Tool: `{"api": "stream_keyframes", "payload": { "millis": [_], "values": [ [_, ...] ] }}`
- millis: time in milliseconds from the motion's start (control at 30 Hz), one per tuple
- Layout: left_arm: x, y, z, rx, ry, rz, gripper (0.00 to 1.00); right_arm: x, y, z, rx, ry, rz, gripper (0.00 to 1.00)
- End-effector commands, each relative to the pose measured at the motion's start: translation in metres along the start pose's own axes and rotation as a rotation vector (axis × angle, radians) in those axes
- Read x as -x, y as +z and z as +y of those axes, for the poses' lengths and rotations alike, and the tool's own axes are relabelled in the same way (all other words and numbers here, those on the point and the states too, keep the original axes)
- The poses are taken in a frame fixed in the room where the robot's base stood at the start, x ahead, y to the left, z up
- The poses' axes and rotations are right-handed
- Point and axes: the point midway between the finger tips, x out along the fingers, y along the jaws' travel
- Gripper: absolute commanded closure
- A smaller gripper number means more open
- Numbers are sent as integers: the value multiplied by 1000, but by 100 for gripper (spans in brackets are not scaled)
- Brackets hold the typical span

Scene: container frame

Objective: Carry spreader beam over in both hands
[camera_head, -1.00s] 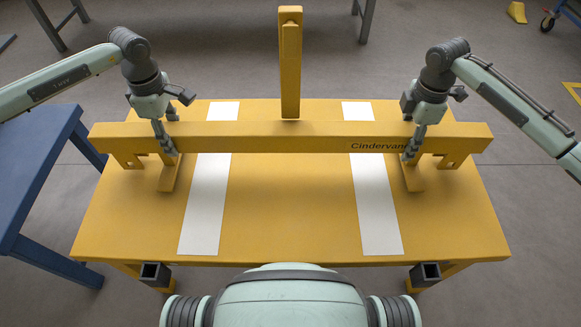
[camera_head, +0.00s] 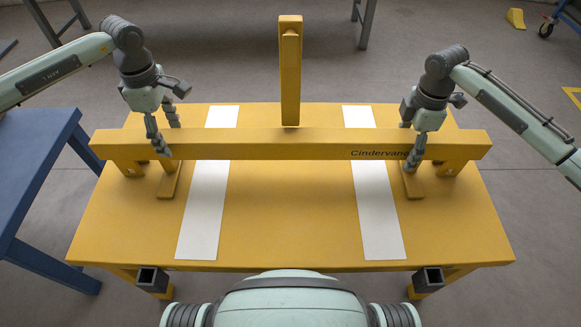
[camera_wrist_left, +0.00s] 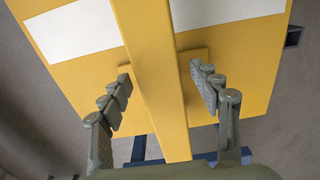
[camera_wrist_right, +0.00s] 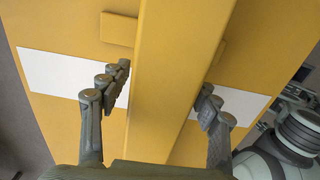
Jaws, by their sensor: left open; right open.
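The spreader beam (camera_head: 270,144) is a long yellow bar lying left to right over a yellow table, with small feet near its ends and a dark label at right. My left gripper (camera_head: 166,132) is open around the beam's left part; in the left wrist view the beam (camera_wrist_left: 155,75) runs between the fingers with gaps on both sides. My right gripper (camera_head: 410,141) is open around the right part; in the right wrist view the beam (camera_wrist_right: 180,60) passes between the fingers, and contact at the right finger is unclear.
The yellow table (camera_head: 285,225) carries two white strips (camera_head: 206,215) (camera_head: 376,215) and is otherwise largely bare in front of the beam. A blue table (camera_head: 35,150) stands at the left. Dark square tube ends (camera_head: 152,278) (camera_head: 427,277) show at the near edge. Grey floor surrounds it.

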Motion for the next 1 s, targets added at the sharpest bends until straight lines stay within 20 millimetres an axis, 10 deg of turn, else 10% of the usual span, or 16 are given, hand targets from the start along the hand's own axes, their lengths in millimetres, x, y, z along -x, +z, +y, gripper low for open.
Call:
{"api": "stream_keyframes", "payload": {
  "millis": [300, 567, 1000],
  "values": [
    [66, 0, 1, -1, 3, -1, 37, 0, 0, 0, 0, 0, 0, 37],
    [86, 0, 0, 0, 0, 0, 37, 5, 0, 1, 0, 2, 1, 37],
    [86, 0, 0, 0, 0, 0, 37, 88, 0, 1, 1, 5, 1, 37]
  ]
}}
